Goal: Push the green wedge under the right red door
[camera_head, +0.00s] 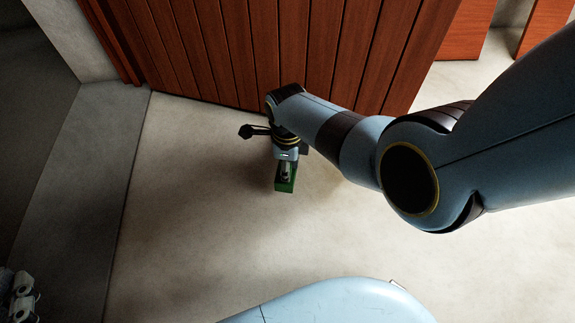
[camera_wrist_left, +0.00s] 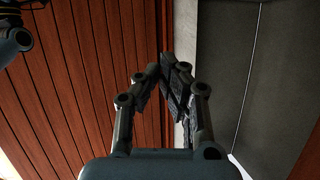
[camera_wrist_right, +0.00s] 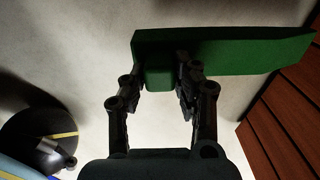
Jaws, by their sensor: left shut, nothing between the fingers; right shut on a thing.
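The green wedge (camera_head: 285,186) is below my right gripper (camera_head: 286,168) in the head view, its near end toward me. In the right wrist view, the wedge (camera_wrist_right: 235,52) reaches right, its far end close to the red door's lower edge; I cannot tell whether it touches. My right gripper (camera_wrist_right: 160,78) is shut on the wedge's block part. The large red plank door (camera_head: 270,50) stands behind it; my right arm hides part of its bottom edge. My left gripper (camera_wrist_left: 168,65) is shut and empty, in front of the door and pillar; it shows partly at the head view's lower left (camera_head: 20,293).
A grey wall base (camera_head: 75,190) runs along the left, with a pale pillar (camera_head: 75,35) beside the door. More red panels (camera_head: 465,32) stand at the upper right. The pale floor (camera_head: 190,230) in front of the door is clear.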

